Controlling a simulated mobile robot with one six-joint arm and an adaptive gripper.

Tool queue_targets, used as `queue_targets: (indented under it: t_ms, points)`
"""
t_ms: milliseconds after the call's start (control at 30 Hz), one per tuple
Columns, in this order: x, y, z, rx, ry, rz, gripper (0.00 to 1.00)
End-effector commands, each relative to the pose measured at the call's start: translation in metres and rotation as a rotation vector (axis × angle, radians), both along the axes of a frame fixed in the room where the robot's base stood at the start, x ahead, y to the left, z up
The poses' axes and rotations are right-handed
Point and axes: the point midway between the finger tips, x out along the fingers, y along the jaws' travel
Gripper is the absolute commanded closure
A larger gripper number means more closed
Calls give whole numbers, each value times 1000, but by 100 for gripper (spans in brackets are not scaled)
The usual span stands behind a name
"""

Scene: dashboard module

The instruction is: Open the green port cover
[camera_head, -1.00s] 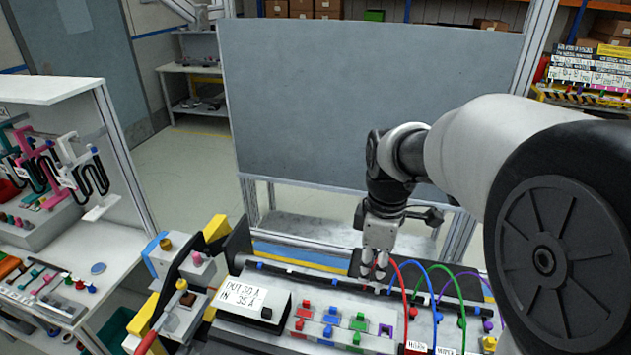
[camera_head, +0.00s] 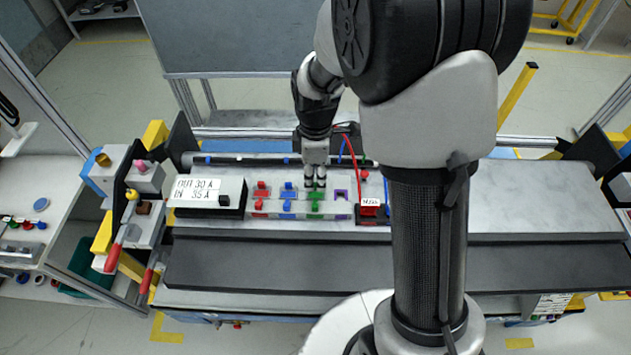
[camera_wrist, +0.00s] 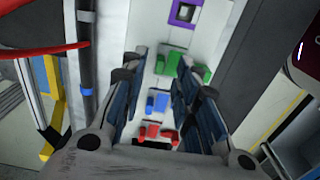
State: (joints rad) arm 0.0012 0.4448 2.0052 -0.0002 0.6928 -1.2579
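The green port cover (camera_head: 316,195) is a small green piece on a light grey panel, in a row with red, blue and purple pieces. Another green piece (camera_head: 314,208) sits just in front of it. My gripper (camera_head: 315,184) points down just above and behind the upper green piece. In the wrist view the fingers of my gripper (camera_wrist: 160,72) stand apart with nothing held between them. Green pieces (camera_wrist: 200,73) show near and partly behind the right fingers there. Whether a fingertip touches the cover is hidden.
A white labelled box (camera_head: 209,191) stands left of the port panel. Red (camera_head: 261,188) and blue (camera_head: 288,188) pieces lie to the left, a purple piece (camera_head: 340,194) to the right. A red cable (camera_head: 358,151) arches close to my gripper. My arm hides the bench's right middle.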

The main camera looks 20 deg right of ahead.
Motion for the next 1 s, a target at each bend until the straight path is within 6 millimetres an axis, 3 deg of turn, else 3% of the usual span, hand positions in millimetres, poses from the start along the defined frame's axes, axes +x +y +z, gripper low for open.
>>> queue_targets:
  t_ms: [200,533,1000]
  points:
    - [0,0,-22,0,-1,0,72]
    - [0,0,-24,0,-1,0,72]
    - [0,0,-24,1,-1,0,100]
